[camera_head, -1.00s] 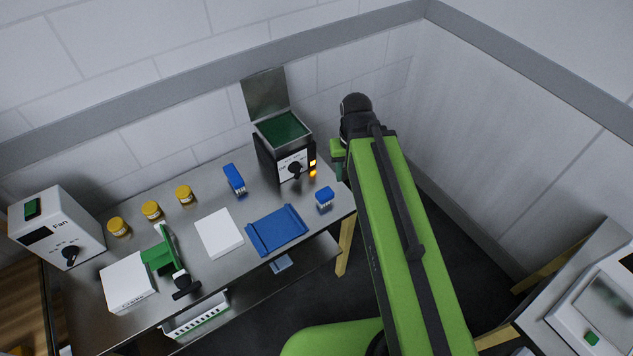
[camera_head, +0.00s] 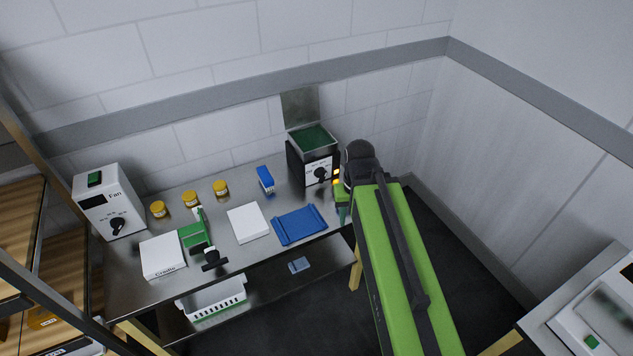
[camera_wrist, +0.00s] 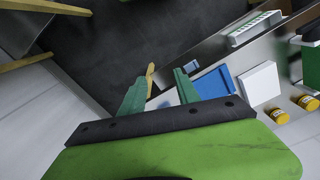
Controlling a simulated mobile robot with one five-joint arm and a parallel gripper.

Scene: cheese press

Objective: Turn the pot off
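The pot (camera_head: 297,166) is a dark box with a steel top, green contents (camera_head: 314,138) and a raised lid (camera_head: 300,104). It stands at the back right of the steel table. A black knob (camera_head: 320,173) is on its white front panel, and orange lights (camera_head: 336,177) glow at the panel's right edge. My gripper (camera_head: 341,208) is right of the pot and in front of it, apart from the knob. In the wrist view my gripper (camera_wrist: 162,76) is open and empty, with its green fingers spread. The pot does not show in the wrist view.
A white fan control box (camera_head: 110,203) stands at the left. Dark floor (camera_head: 280,325) lies in front.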

